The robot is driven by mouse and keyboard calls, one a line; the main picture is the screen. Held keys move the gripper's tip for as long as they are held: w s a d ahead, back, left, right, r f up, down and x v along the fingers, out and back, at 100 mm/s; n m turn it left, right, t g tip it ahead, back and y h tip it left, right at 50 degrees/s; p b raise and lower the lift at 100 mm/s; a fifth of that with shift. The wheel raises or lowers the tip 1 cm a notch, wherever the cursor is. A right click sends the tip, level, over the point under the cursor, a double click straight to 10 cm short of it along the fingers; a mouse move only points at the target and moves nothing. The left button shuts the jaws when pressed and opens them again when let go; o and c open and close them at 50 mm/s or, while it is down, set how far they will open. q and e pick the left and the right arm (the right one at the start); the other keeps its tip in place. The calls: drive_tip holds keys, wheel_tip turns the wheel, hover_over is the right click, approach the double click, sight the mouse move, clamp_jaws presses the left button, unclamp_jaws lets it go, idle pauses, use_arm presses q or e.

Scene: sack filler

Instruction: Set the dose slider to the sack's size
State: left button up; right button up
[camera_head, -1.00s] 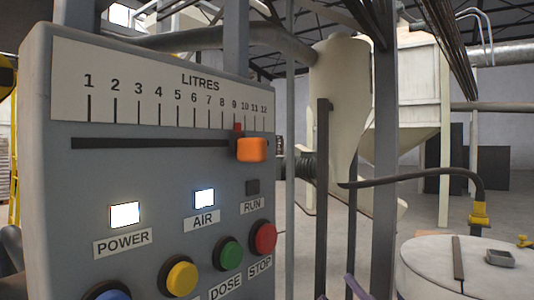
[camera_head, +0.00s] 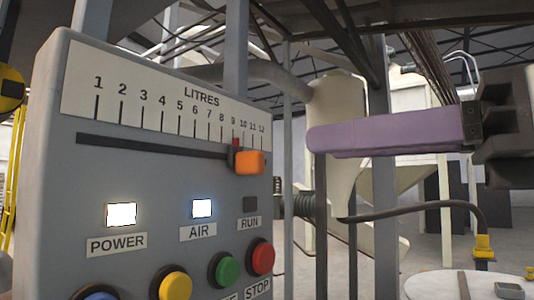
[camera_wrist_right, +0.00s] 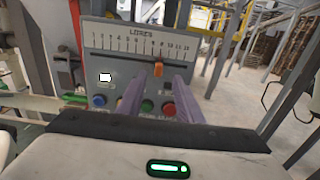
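The dose slider is an orange knob (camera_head: 249,162) on a dark horizontal slot in the grey control panel (camera_head: 150,185). Its red pointer stands at about the 9 mark of the LITRES scale (camera_head: 160,97), which runs from 1 to 12. The knob also shows in the right wrist view (camera_wrist_right: 158,69), beyond and between the fingers. My right gripper (camera_head: 320,138) has purple fingers and is right of the knob in the head view, apart from it. In the right wrist view its two fingers (camera_wrist_right: 160,86) are spread with nothing between them. My left gripper is not in view. No sack can be made out.
Below the slot, the POWER light (camera_head: 121,214) and AIR light (camera_head: 202,208) are lit; the RUN lamp (camera_head: 250,204) is dark. Blue, yellow, green (camera_head: 226,269) and red (camera_head: 260,258) buttons sit lower. A grey post (camera_head: 289,110) stands right of the panel.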

sight(247, 160)
drive_tip(key=p+x, duration=0.1)
drive_tip(key=x, duration=0.8)
drive_tip(key=shift+w+a, duration=0.2)
drive_tip(key=shift+a, duration=0.15)
clamp_jaws()
